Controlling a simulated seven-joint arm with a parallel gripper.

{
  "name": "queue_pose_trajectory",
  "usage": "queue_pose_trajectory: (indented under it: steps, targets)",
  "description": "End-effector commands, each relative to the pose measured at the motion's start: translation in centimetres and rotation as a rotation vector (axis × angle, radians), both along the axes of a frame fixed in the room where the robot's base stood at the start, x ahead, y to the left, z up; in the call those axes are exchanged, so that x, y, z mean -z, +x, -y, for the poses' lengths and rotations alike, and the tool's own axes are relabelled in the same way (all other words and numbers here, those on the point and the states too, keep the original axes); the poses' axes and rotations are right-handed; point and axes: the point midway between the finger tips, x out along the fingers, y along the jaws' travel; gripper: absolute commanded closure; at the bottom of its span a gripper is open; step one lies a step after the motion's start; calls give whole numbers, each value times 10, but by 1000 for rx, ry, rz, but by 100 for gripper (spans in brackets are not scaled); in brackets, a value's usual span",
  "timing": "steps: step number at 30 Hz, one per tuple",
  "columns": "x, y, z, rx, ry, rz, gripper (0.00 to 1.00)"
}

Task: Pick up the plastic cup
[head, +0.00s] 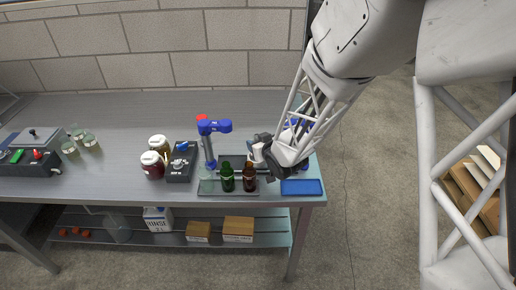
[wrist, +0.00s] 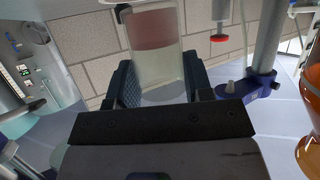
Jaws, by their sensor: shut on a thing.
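The plastic cup (wrist: 158,62) is clear to whitish, with a dull reddish band in its upper part in the wrist view. It stands between the two dark fingers of my gripper (wrist: 161,86), which are shut on its sides. In the head view my gripper (head: 263,149) is over the right end of the bench. A small pale part of the cup (head: 257,153) shows at the jaws there; the rest is hidden by the gripper. I cannot tell from these views how far the cup is above the bench.
A green bottle (head: 227,178) and a brown bottle (head: 249,178) stand close in front of my gripper. A blue stand device (head: 209,145) is to the left. A blue tray (head: 301,187) lies at the bench's right corner. Jars (head: 152,166) stand further left; the bench's back left is clear.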

Motion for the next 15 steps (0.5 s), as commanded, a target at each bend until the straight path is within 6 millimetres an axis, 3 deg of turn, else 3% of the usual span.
queue_pose_trajectory:
  steps: [1, 15]
  targets:
    - [-8, 0, 0, 0, 0, 3, 82]
    - [-13, -70, 19, 0, 0, 2, 82]
